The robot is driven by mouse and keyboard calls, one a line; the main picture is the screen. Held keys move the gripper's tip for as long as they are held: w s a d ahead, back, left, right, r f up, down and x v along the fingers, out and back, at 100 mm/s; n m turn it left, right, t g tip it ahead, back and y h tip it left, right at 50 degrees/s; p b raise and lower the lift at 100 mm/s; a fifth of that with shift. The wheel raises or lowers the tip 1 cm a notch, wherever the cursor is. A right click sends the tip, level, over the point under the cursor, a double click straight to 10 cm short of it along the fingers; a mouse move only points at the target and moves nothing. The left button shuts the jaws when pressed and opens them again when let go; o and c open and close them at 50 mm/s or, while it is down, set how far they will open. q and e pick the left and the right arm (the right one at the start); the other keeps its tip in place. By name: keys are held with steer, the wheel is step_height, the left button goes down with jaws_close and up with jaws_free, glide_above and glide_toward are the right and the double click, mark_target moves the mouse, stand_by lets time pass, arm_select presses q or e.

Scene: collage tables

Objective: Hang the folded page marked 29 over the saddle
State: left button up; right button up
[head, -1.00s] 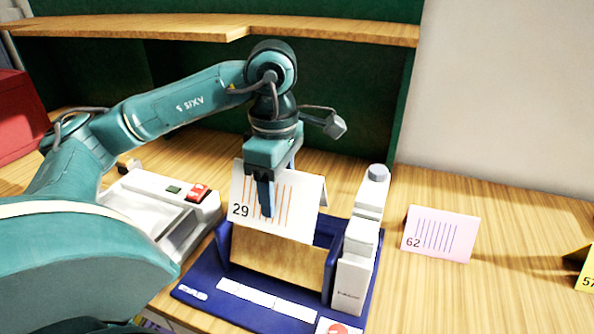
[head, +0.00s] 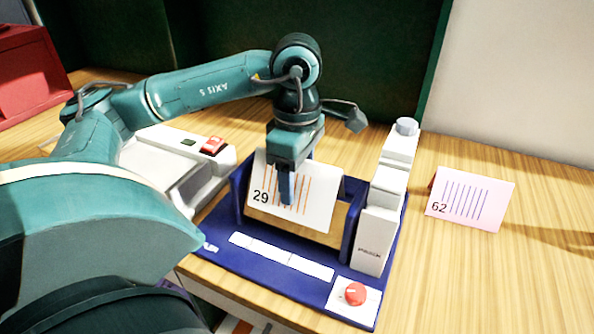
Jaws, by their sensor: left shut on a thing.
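The folded page marked 29 (head: 319,200) is white with orange lines, seen in the head view. My left gripper (head: 287,190) is shut on it from above, one finger in front of its face. The page is at the blue stapler-like device (head: 255,258), in front of and over the tan saddle (head: 339,217), between its blue side walls. The page hides most of the saddle, and I cannot tell whether the page's fold touches it. My right gripper is not in view.
A white upright unit (head: 381,215) stands on the device's right side, close to the page. A red knob (head: 355,293) is at its front. A pink folded page marked 62 (head: 470,200) stands right. A white machine (head: 160,155) stands left, and a red box (head: 28,75) farther left.

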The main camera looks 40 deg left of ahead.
arm_select(q)
step_height(320, 180, down, 2)
steer(key=shift+f+b, duration=0.25)
steer(key=shift+b, duration=0.55)
steer(key=shift+f+b, duration=0.75)
steer(key=shift+f, duration=0.05)
steer(key=shift+f+b, duration=0.7)
steer(key=shift+f, duration=0.15)
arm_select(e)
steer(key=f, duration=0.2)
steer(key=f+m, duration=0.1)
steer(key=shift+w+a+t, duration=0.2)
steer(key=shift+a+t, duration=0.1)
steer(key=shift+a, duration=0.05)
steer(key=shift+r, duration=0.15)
arm_select(q)
steer(key=o, duration=1)
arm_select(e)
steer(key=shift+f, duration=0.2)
